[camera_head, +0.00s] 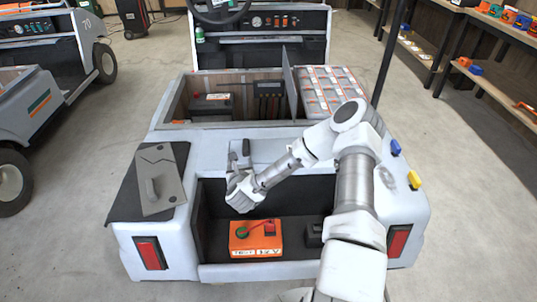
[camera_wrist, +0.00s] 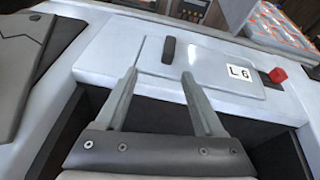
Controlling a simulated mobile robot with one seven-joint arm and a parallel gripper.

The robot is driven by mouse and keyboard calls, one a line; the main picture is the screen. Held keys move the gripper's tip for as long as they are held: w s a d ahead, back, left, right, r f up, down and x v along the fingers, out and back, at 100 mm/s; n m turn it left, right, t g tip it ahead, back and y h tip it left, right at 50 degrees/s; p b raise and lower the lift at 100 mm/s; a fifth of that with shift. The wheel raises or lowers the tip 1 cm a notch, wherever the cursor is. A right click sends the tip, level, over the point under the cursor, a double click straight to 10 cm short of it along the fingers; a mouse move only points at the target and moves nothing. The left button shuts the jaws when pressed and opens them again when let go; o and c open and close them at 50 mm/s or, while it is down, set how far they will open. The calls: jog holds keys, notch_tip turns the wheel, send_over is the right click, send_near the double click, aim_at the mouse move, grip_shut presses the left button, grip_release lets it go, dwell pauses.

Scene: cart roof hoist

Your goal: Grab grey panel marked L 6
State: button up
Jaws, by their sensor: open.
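The light grey panel marked L 6 (camera_wrist: 215,55) lies flat in the pale cart body, with its white label at the right. A dark handle (camera_wrist: 168,50) stands at the panel's left side. A small red piece (camera_wrist: 279,74) is at its right edge. In the head view the panel (camera_head: 275,150) lies behind my arm, partly hidden. My gripper (camera_wrist: 159,75) is open and empty, its two fingers pointing at the panel's near left part, one on either side of the handle in the picture. Whether the fingers touch the panel cannot be told.
Another grey panel with a handle (camera_head: 159,178) lies on a black mat at the left. An orange box (camera_head: 256,238) sits in the open bay below my gripper. Behind are an open compartment with a battery (camera_head: 211,104), an upright divider and a block of cells (camera_head: 330,88).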

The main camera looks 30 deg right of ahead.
aim_at(245, 151)
jog(key=shift+m+h, duration=0.5)
jog(key=shift+m, duration=0.4)
jog(key=x, duration=0.4)
jog(key=f+b+x, duration=0.1)
jog(key=x, duration=0.2)
jog(key=s+d+b+x, duration=0.1)
jog(key=x, duration=0.3)
jog(key=shift+w+d+f, duration=0.15)
jog(key=shift+w+f, duration=0.05)
jog(key=shift+f, duration=0.2)
jog(key=shift+b+x, duration=1.05)
jog(key=shift+x, duration=2.15)
jog(key=shift+w+r, duration=0.15)
jog(key=shift+r, duration=0.05)
grip_shut()
